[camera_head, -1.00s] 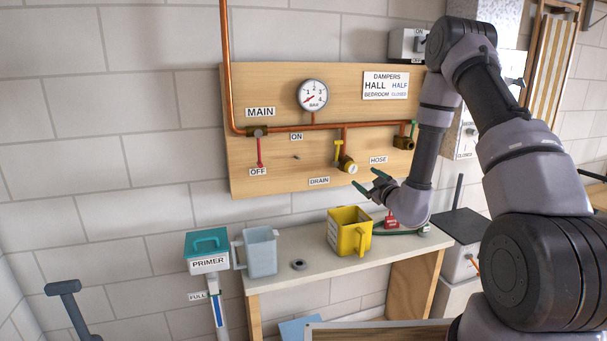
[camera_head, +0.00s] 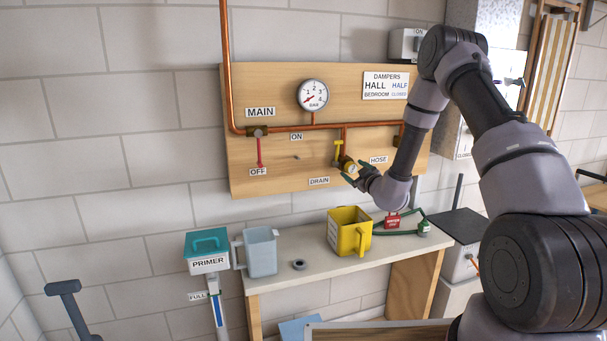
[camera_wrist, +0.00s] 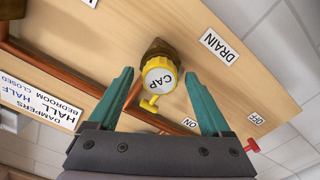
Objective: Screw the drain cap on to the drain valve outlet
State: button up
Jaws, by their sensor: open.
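The drain cap (camera_head: 351,168) has a yellow ridged rim and a white face marked CAP. It sits at the mouth of the brass drain valve (camera_wrist: 157,48), above the DRAIN label on the wooden board. How far it is screwed on cannot be told. The wrist view shows the cap (camera_wrist: 160,80) face on, with the valve's yellow handle (camera_wrist: 149,104) beside it. My gripper (camera_wrist: 159,75) is open, with one green finger on each side of the cap and a gap to each. In the head view my gripper (camera_head: 354,172) is right at the drain valve.
Copper pipe (camera_head: 290,128), a gauge (camera_head: 313,95) and a red MAIN lever (camera_head: 259,151) are on the board. The bench (camera_head: 310,288) below holds a yellow jug (camera_head: 349,232), a grey jug (camera_head: 261,252), a dark ring (camera_head: 299,265) and a green hose (camera_head: 400,233).

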grip_shut()
jog(key=shift+w+r, duration=0.1)
jog(key=shift+w, duration=0.05)
dwell(0.5)
